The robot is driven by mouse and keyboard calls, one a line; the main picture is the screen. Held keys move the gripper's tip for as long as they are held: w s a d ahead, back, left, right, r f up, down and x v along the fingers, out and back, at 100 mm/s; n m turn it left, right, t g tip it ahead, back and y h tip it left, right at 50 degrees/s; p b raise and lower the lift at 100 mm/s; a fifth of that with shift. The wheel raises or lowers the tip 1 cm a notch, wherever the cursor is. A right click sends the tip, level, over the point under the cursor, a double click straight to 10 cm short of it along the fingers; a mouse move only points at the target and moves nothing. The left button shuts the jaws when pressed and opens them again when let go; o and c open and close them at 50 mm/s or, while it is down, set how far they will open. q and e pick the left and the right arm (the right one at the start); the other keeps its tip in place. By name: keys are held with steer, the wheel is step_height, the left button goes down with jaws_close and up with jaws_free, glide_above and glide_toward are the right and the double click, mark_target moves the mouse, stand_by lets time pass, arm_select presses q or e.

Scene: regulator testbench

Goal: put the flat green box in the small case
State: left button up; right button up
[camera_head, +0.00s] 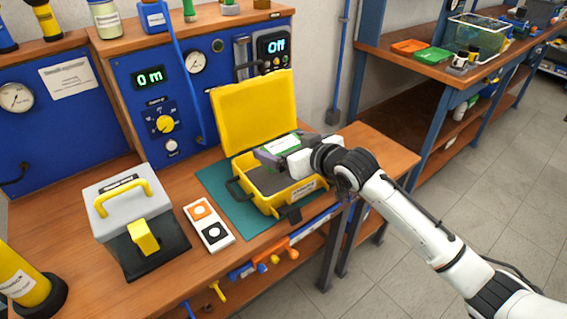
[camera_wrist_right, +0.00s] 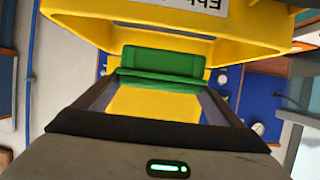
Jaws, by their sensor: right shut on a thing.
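The small case (camera_head: 262,206) is yellow and stands open on a teal mat on the bench, its lid (camera_head: 252,108) raised at the back and a dark inside showing. My right gripper (camera_head: 276,151) is over the case opening, shut on the flat green box (camera_head: 284,144), which has a pale top label. In the right wrist view the green box (camera_wrist_right: 160,64) sits between the two fingers (camera_wrist_right: 158,95), with the yellow case (camera_wrist_right: 85,22) around and beyond it. I cannot tell whether the box touches the case floor. My left gripper is not in view.
A grey box with yellow handles (camera_head: 122,190) and a two-button panel (camera_head: 208,224) stand left of the case. A blue gauge panel (camera_head: 150,85) rises behind. A second bench at the back right holds orange (camera_head: 408,46) and green trays (camera_head: 433,55).

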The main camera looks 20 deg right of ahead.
steer(key=shift+f, duration=2.55)
steer(key=shift+f, duration=0.2)
steer(key=o, duration=1)
steer(key=shift+o, duration=0.2)
steer(key=shift+s+r, duration=0.15)
steer(key=shift+r, duration=0.05)
steer(key=v, duration=1.1)
steer(key=shift+s, duration=0.3)
steer(key=shift+d+r, duration=0.1)
